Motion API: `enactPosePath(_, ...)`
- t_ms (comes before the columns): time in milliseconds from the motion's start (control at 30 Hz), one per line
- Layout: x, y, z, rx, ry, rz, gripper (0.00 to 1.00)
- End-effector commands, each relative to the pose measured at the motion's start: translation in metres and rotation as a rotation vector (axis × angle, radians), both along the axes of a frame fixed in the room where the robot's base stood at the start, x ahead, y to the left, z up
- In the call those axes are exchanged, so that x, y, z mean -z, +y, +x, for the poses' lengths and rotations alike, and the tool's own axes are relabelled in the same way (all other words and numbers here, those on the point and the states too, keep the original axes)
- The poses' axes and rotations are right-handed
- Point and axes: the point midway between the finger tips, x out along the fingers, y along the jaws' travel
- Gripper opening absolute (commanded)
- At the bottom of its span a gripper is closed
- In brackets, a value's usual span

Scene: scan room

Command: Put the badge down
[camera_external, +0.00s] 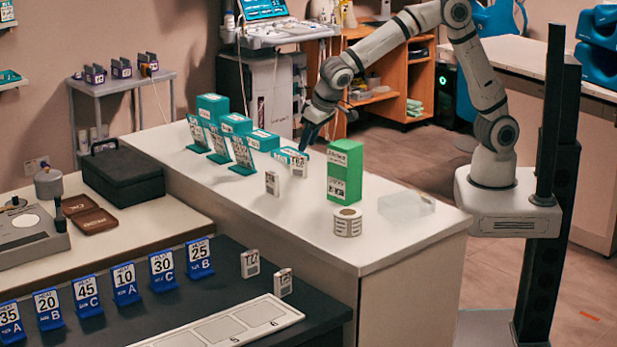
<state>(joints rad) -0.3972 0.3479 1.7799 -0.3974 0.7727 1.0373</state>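My gripper (304,146) points down over the far part of the white counter (300,225). A small white badge (299,168) with dark print is upright just below the fingertips. I cannot tell whether the fingers touch it or whether it rests on the counter. The fingers are too small and dark to show if they are open or shut. A second white badge (272,184) stands upright on the counter, to the left and nearer the camera. Two more badges, one left (250,263) and one right (283,282), stand on the black table.
Teal card holders (241,155) and teal boxes (212,104) stand left of my gripper; a teal-edged piece (284,154) is close beside it. A green box (345,171), label roll (347,222) and clear block (406,206) stand to the right. The counter's near middle is clear.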

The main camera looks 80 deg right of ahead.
Motion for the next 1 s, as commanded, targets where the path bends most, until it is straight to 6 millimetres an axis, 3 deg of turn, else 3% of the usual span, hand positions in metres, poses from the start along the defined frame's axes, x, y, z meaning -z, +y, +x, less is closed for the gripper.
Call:
enactPosePath(367,0.036,0.001,0.015,0.004,-0.001,-0.001,0.38)
enactPosePath(600,0.069,0.001,0.026,0.005,-0.001,0.0,0.38)
enactPosePath(900,0.075,0.0,0.028,0.006,-0.004,0.001,0.38)
enactPosePath(1000,0.075,0.0,0.028,0.006,-0.004,0.001,0.32)
